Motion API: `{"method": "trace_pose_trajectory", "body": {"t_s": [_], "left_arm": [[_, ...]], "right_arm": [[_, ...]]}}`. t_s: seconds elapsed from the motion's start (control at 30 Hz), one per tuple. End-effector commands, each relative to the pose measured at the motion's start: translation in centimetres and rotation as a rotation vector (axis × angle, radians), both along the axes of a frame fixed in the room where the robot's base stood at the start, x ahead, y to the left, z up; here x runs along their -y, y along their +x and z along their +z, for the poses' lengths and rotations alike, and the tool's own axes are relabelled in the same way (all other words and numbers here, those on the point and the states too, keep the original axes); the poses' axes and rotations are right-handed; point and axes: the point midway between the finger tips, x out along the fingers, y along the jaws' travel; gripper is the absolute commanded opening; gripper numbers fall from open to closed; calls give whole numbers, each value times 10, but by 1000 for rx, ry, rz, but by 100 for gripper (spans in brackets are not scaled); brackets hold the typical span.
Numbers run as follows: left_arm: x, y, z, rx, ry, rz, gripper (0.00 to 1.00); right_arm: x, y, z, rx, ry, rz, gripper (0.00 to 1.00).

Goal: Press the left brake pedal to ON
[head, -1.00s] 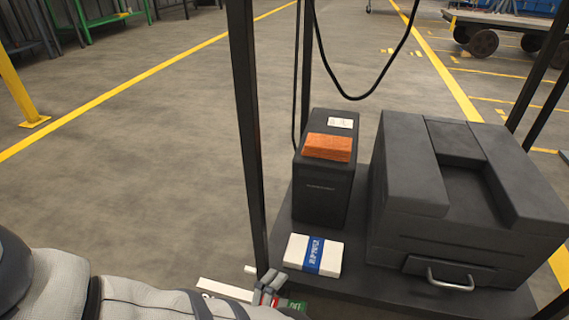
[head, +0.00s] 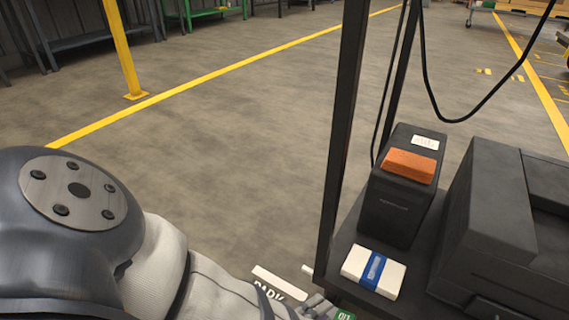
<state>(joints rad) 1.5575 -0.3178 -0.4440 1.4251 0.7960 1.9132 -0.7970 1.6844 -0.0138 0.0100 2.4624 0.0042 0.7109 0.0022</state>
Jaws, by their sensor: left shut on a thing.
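My left arm comes in from the left, and its gripper (head: 318,306) is at the bottom edge, low beside the cart's near left corner. Only part of the gripper shows, and it is shut on the left brake pedal, which is mostly hidden by the gripper and the frame edge. A green label (head: 345,316) is just right of the gripper, cut by the bottom edge. My right gripper is not in view.
The cart's dark post (head: 343,140) rises close to my left gripper. On its deck (head: 345,255) are a black box (head: 395,215) with an orange block (head: 409,166), a white pack with a blue band (head: 373,272) and a large dark case (head: 485,220). Floor to the left is clear.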

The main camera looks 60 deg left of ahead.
Motion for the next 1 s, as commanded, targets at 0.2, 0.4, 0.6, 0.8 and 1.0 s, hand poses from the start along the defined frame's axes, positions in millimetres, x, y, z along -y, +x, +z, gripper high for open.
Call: {"method": "trace_pose_trajectory", "body": {"t_s": [0.2, 0.4, 0.6, 0.8, 1.0], "left_arm": [[5, -19, -3, -1, -3, -1, 30], [8, -37, -5, -1, -6, -2, 30], [12, -55, -6, -1, -7, -3, 30], [16, -73, -8, -1, -9, -4, 30], [18, -88, -9, 0, -9, -4, 30]], "right_arm": [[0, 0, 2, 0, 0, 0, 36], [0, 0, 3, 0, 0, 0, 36], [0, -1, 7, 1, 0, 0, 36], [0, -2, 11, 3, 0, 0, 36], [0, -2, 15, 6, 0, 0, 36]]}}
